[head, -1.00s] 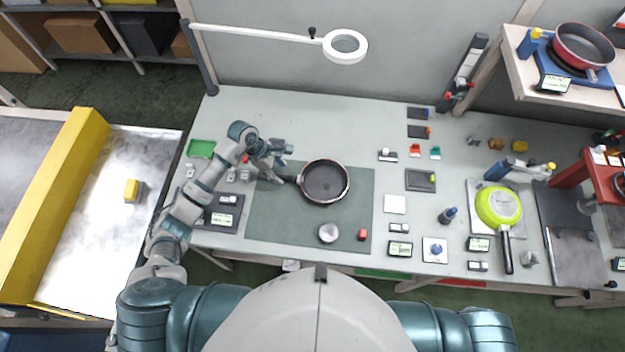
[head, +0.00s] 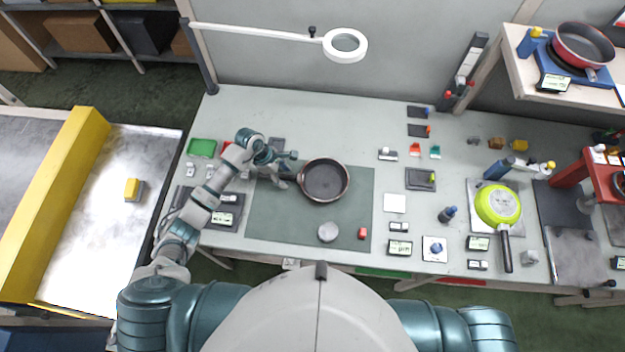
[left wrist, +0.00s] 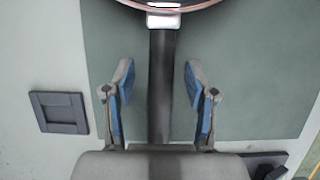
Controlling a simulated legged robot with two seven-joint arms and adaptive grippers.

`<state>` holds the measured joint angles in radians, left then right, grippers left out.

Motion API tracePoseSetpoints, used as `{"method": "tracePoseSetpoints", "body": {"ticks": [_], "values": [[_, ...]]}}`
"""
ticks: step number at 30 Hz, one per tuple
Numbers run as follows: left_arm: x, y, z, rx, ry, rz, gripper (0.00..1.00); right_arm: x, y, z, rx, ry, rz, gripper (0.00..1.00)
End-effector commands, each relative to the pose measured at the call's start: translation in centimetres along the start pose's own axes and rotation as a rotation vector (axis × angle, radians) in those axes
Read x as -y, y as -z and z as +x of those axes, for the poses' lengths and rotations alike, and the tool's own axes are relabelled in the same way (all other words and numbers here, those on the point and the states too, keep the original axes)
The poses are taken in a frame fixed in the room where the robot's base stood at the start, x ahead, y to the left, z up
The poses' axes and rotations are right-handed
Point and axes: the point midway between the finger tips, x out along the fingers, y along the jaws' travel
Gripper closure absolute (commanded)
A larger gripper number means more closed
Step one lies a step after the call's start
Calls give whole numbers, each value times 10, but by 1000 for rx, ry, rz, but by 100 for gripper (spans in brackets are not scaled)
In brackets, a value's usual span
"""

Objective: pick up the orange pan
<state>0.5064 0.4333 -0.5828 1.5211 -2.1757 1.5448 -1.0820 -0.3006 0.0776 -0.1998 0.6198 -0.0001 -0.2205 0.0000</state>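The pan (head: 324,181) has a dark inside and a thin reddish-orange rim. It lies flat on the grey-green mat (head: 275,222), its handle pointing left. My left gripper (head: 284,167) is at the handle. In the left wrist view, the dark handle (left wrist: 162,88) runs lengthwise between the two blue-padded fingers of my left gripper (left wrist: 160,78), with a gap on each side. The gripper is open. The pan's near rim (left wrist: 165,8) shows at the top of that view. The arm partly covers the handle in the head view. My right gripper is not in view.
A round grey piece (head: 328,232) and a small red block (head: 362,233) lie on the mat below the pan. A lime-green pan (head: 498,205) lies to the right. A red pan (head: 583,45) stands on the raised shelf. A ring lamp (head: 345,45) hangs behind.

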Motion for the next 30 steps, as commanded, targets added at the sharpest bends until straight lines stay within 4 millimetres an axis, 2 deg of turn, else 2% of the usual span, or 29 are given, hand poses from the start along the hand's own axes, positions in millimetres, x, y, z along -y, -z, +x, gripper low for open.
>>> {"method": "tracePoseSetpoints", "body": {"ticks": [1,6,16,21,26,29,30], "values": [[0,0,0,-1,0,0,60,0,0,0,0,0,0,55],[0,0,1,-1,1,-1,100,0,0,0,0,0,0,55],[0,0,2,0,2,-2,100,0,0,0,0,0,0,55],[1,-1,-2,0,4,-3,100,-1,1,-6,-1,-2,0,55],[-1,-6,-18,-3,-2,1,100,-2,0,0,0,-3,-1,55],[-1,-13,-34,-2,-4,3,100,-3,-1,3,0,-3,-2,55],[5,-15,-35,-2,0,2,100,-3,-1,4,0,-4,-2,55]]}}
